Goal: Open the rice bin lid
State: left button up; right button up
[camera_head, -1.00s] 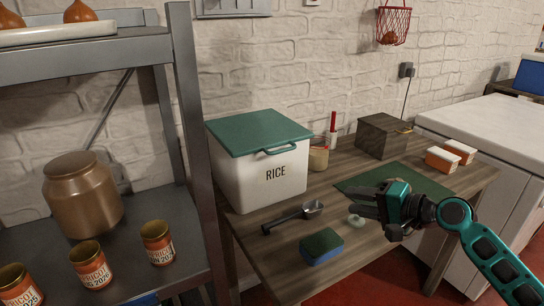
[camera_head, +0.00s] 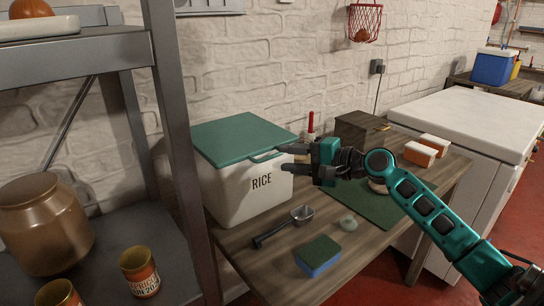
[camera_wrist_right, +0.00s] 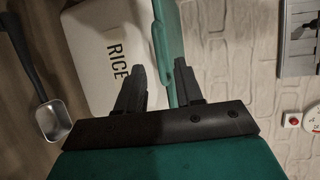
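The rice bin (camera_head: 228,195) is a white box marked RICE on the wooden table; it also shows in the right wrist view (camera_wrist_right: 95,45). Its green lid (camera_head: 235,135) is closed flat on top. The lid's handle (camera_head: 264,157) sticks out at the front edge. My right gripper (camera_head: 284,158) is open at the bin's front right, fingers pointing at the handle. In the right wrist view, the lid edge (camera_wrist_right: 166,40) and handle lie close to the right-hand fingertip; I cannot tell whether they touch. My left gripper is not in view.
A metal scoop (camera_head: 285,226), a blue-green sponge (camera_head: 318,255) and a green mat (camera_head: 375,207) lie on the table. A dark box (camera_head: 360,130) stands behind my right arm. A metal shelf (camera_head: 178,150) stands close to the bin's left.

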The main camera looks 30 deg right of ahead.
aim_at(272, 158)
jog(key=shift+x, duration=2.65)
jog(key=c, duration=0.6)
jog(key=shift+f, duration=0.1)
grip_shut()
